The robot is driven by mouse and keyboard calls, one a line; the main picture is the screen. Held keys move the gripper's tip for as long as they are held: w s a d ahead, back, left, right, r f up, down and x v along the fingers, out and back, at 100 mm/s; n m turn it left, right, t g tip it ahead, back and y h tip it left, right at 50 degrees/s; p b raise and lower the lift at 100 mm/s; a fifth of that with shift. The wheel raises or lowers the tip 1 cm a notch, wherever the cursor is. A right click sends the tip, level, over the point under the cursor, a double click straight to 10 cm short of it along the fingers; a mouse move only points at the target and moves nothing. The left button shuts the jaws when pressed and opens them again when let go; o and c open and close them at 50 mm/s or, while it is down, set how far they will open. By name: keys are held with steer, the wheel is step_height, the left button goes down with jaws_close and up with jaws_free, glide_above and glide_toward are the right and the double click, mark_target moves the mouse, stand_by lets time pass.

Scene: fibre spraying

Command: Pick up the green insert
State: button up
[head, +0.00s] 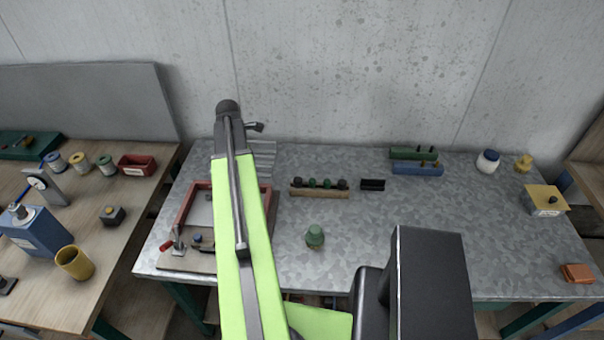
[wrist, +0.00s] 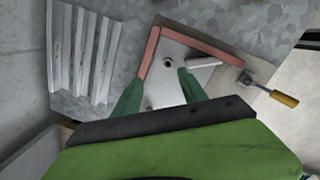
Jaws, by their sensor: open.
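A green round piece with a knob-like top (head: 315,237) stands alone on the grey metal tabletop, right of the fixture, in the head view; it looks like the green insert. Smaller green and dark pieces sit in a row on a wooden strip (head: 320,194) behind it. My gripper (wrist: 160,88) is open and empty in the wrist view. Its dark green fingers are above the grey plate of the red-edged fixture (wrist: 205,44), and a small round hole shows in the plate between them. The green piece is not in the wrist view. My arm hides part of the fixture in the head view.
The fixture also shows left of my arm (head: 185,205), with a red-handled clamp (head: 172,243). A ribbed grey rack (wrist: 85,55) lies beside it. A black block (head: 372,185), green and blue holders (head: 418,168) and a white jar (head: 488,161) stand farther right. The right tabletop is mostly clear.

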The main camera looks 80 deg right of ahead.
steer(key=s+d+r+n+p, duration=0.15)
steer(key=s+d, duration=0.25)
steer(key=s, duration=0.7)
steer(key=s+d+r+n, duration=0.15)
steer(key=s+d, duration=0.35)
steer(key=s, duration=0.5)
steer(key=b, duration=1.2)
glide_toward(312, 180)
steer(key=shift+m+g, duration=0.3)
steer(key=shift+g, duration=0.1)
steer(key=f, duration=0.2)
steer(key=d+f, duration=0.1)
steer(key=f, duration=0.2)
steer(key=shift+s+d+f, duration=0.1)
steer(key=shift+f, duration=0.05)
step_height(312, 180, down, 5)
steer(key=b, duration=0.5)
steer(key=shift+s+d+f, duration=0.1)
jaws_close()
